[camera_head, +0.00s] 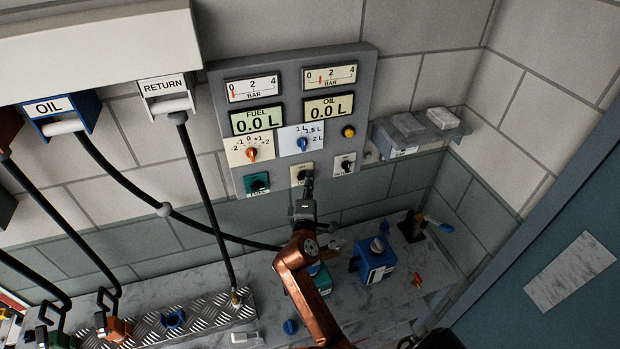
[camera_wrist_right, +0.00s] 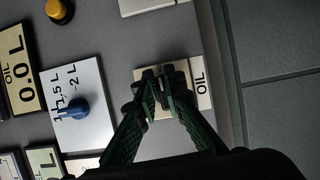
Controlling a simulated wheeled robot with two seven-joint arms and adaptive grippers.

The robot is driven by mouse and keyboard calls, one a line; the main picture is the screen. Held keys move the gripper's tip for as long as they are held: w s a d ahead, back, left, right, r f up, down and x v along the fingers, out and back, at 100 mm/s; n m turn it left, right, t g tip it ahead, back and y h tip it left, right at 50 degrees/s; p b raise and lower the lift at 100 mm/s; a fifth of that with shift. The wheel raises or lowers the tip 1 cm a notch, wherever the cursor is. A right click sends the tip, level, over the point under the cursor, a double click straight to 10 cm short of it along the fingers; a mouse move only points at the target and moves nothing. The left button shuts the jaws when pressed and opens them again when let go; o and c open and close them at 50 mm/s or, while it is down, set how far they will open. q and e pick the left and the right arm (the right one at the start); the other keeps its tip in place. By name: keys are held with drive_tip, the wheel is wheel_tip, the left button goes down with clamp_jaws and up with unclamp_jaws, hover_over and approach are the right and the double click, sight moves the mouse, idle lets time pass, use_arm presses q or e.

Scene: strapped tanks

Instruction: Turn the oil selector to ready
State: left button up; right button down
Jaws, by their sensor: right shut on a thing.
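The oil selector's cream plate (camera_head: 297,170) is in the lower middle of the grey panel. It also shows in the right wrist view, with its OIL label (camera_wrist_right: 203,88). My right gripper (camera_head: 307,184) is at this plate, its green-sided fingers (camera_wrist_right: 165,92) shut on the selector's knob. The fingers hide most of the knob, so its pointer setting cannot be read. My left gripper is not in view.
Beside the selector on the panel (camera_head: 222,82) are a teal fuel selector (camera_head: 257,183), a black-knobbed selector (camera_head: 345,165), a blue dial (camera_head: 302,143) and a yellow button (camera_head: 348,131). A blue can (camera_head: 376,262) stands on the counter below. Hoses hang at left.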

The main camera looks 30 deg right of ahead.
drive_tip(key=shift+m, duration=0.3)
